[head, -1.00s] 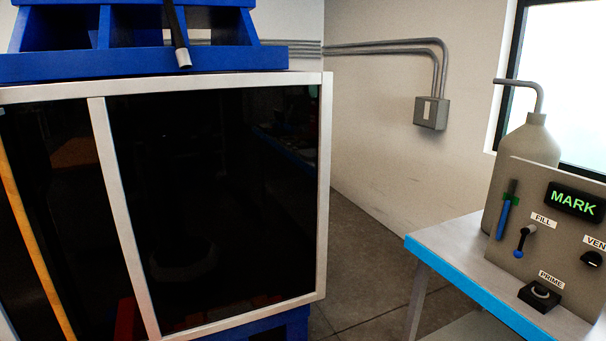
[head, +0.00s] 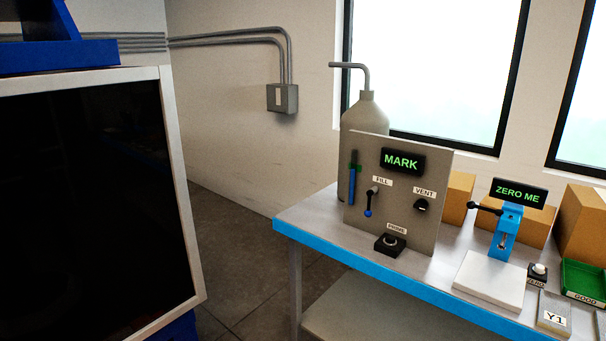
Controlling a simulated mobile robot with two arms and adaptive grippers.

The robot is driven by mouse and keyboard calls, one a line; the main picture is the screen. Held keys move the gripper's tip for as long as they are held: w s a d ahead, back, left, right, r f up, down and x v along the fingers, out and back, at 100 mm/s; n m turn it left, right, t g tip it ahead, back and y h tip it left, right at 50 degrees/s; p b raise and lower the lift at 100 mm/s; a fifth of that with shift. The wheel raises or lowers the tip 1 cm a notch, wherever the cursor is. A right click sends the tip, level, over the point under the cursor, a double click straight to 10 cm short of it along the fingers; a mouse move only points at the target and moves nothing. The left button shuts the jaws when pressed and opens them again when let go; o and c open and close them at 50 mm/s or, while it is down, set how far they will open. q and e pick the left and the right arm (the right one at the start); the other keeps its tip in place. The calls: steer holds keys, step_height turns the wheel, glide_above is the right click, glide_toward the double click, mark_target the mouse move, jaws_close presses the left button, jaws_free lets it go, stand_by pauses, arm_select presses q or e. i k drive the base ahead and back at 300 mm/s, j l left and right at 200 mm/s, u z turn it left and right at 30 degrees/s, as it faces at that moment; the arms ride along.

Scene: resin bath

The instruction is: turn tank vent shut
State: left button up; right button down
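The tank vent is a small black knob (head: 421,206) under a VENT label (head: 425,191), on the right side of a grey upright panel (head: 432,235). The knob is too small to tell which way it is turned. The panel also has a MARK display (head: 402,161), a FILL lever (head: 370,200) with a blue tip, and a blue level gauge (head: 352,184) with a green marker. A grey tank (head: 366,116) with a bent pipe stands behind the panel. Neither of my grippers shows in the head view.
The panel stands on a blue-edged table (head: 345,252). A PRIME button (head: 389,244) sits before it. Right are a blue device (head: 506,232), a ZERO ME display (head: 519,193), a white plate (head: 489,279) and a green bin (head: 583,278). A dark-glazed cabinet (head: 185,200) stands left; floor lies between.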

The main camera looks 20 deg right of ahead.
mark_target(422, 205)
steer(key=z, duration=1.25)
